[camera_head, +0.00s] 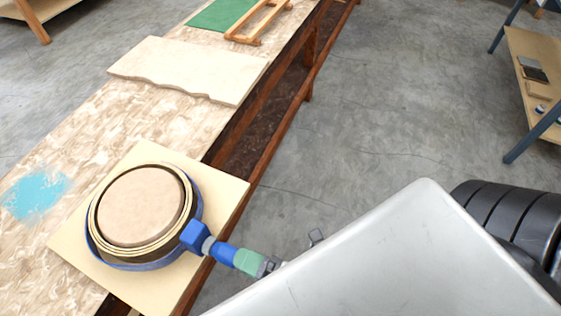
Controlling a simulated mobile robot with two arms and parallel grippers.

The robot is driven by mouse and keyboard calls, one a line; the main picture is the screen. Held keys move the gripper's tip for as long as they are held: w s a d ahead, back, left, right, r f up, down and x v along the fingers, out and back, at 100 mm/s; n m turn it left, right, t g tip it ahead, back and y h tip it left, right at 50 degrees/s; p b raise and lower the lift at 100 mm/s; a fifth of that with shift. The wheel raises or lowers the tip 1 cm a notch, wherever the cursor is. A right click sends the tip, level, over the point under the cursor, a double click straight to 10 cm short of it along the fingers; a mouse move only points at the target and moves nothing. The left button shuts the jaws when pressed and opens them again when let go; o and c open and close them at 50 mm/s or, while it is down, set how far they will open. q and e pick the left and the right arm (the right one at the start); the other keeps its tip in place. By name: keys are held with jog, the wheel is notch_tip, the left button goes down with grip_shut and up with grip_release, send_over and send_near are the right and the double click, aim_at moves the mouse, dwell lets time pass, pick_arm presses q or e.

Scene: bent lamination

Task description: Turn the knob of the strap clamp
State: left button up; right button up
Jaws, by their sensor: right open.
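The strap clamp has a blue strap (137,266) around a round stack of bent laminations on a circular form (141,205). Its blue body (195,237) sits at the right side of the stack. The clamp's knob (236,257), a blue and green handle, sticks out to the right past the table edge. My right gripper (291,253) is open at the green outer end of the knob, with one dark finger close to it. I cannot tell whether they touch. My large grey arm link hides most of this gripper. My left gripper is not in view.
The form rests on a square pale board (218,183) on a long workbench (95,130) with a blue paint stain. A wavy-edged board (190,68), a green mat (222,14) and a wooden frame (262,18) lie farther back. Concrete floor right of the bench is clear up to a shelf (533,80).

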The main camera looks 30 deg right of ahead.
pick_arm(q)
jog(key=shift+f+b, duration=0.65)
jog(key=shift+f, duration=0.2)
pick_arm(e)
jog(key=v, duration=0.7)
